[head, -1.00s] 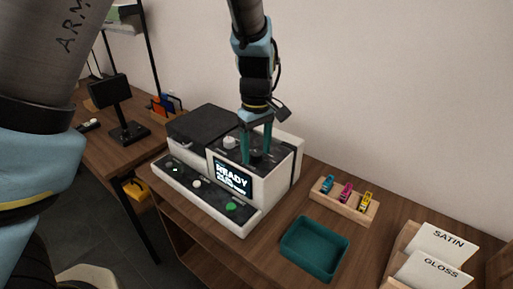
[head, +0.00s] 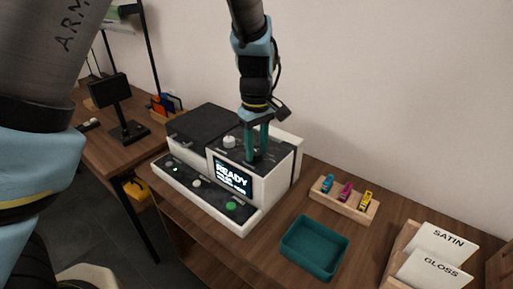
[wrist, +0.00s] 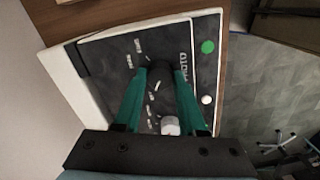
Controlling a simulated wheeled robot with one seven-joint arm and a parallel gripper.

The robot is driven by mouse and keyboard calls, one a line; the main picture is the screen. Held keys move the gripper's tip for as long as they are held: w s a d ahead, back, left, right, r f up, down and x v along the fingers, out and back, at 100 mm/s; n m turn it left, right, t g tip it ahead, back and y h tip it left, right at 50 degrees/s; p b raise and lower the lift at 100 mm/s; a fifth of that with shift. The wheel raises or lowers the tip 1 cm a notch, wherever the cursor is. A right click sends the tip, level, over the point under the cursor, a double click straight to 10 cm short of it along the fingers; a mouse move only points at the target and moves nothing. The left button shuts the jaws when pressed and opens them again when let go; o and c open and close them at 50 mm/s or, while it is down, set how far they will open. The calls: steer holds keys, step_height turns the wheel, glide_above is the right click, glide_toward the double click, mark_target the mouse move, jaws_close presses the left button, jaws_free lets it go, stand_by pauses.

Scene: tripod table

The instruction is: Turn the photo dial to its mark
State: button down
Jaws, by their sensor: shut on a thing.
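The photo printer (head: 262,186) is a white and black machine on the wooden table, with a lit screen reading READY. My gripper (head: 257,157) points down at its black top panel. In the wrist view my gripper (wrist: 162,72) has its teal fingers shut on a dark round dial (wrist: 160,73).
A green button (head: 231,206) and a white knob sit on the printer's front ledge. A teal tray (head: 314,247) and a wooden rack (head: 344,200) with three coloured items stand to the right. SATIN and GLOSS cards (head: 432,255) are further right. A wall is behind.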

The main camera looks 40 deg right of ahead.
mark_target(256, 152)
steer(key=shift+m, duration=0.3)
steer(key=m, duration=0.3)
steer(key=shift+m+b, duration=0.3)
steer(key=shift+m, duration=1.7)
steer(key=shift+c, duration=2.4)
jaws_free()
step_height(256, 152, up, 11)
steer(key=b, duration=0.3)
steer(key=shift+f, duration=0.1)
